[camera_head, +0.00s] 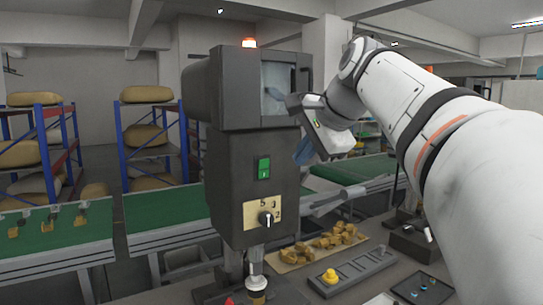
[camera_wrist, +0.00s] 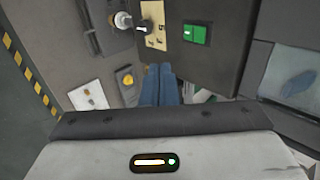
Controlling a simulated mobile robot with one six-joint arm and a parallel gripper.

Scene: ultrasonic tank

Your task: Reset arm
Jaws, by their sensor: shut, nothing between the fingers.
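My gripper shows in the wrist view as two blue fingers (camera_wrist: 160,86) held together, with nothing between them. In the head view my gripper (camera_head: 303,152) hangs at the end of my white arm, just right of the dark machine (camera_head: 225,170). The machine carries a green switch (camera_head: 264,168) and a dial on a beige plate (camera_head: 266,219). The green switch (camera_wrist: 194,34) and the dial plate (camera_wrist: 153,22) also show in the wrist view, apart from the fingers.
A control strip with a yellow button (camera_head: 330,276) lies on the bench beside several brown pieces (camera_head: 337,237). A green conveyor (camera_head: 60,243) runs behind at the left. Shelves with tan sacks (camera_head: 145,137) stand farther back. An orange lamp (camera_head: 249,43) tops the machine.

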